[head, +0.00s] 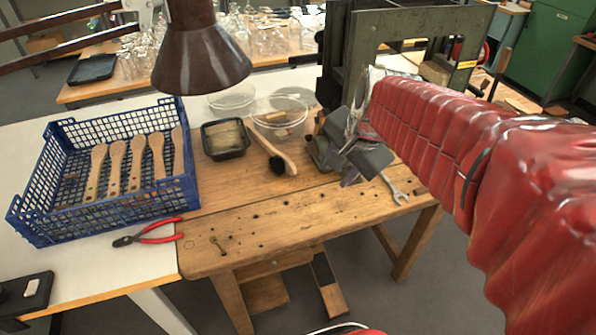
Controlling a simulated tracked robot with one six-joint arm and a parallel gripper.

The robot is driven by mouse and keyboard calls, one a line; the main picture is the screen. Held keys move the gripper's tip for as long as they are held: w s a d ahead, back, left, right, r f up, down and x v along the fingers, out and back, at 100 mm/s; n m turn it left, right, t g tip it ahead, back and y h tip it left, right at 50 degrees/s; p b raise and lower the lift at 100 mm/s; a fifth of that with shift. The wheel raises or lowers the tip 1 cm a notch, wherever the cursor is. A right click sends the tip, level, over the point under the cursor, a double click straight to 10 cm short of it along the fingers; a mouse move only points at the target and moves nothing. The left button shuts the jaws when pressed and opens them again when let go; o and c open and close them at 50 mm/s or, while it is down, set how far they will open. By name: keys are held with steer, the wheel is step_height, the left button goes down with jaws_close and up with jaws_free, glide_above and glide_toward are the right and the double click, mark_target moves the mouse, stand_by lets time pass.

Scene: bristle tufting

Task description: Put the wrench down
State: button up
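The wrench (394,188) is a silver open-ended spanner at the right end of the wooden bench top. Its open jaw points to the lower right, near the bench's edge, and its other end is hidden behind my gripper. My gripper (354,146) is at the end of the red-sleeved arm, over the right part of the bench. Its grey finger plates show at the upper left and lower right, with the lower one right by the wrench. I cannot tell whether they grip it or whether the wrench rests fully on the wood.
A metal press frame (352,45) stands behind my gripper. A vise-like block (322,153), a brush (275,155), a black tray (225,140) and clear bowls (281,108) crowd the bench's back. Red pliers (158,232) and a blue crate (45,222) lie left. The bench's front is mostly clear.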

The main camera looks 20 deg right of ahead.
steer(key=s+a+n, duration=0.8)
steer(key=s+n, duration=0.3)
steer(key=n, duration=0.2)
steer(key=shift+s+a+r+t, duration=0.25)
steer(key=shift+a+r+t, duration=0.05)
steer(key=shift+r+t, duration=0.1)
steer(key=shift+o, duration=0.5)
steer(key=shift+c, duration=0.9)
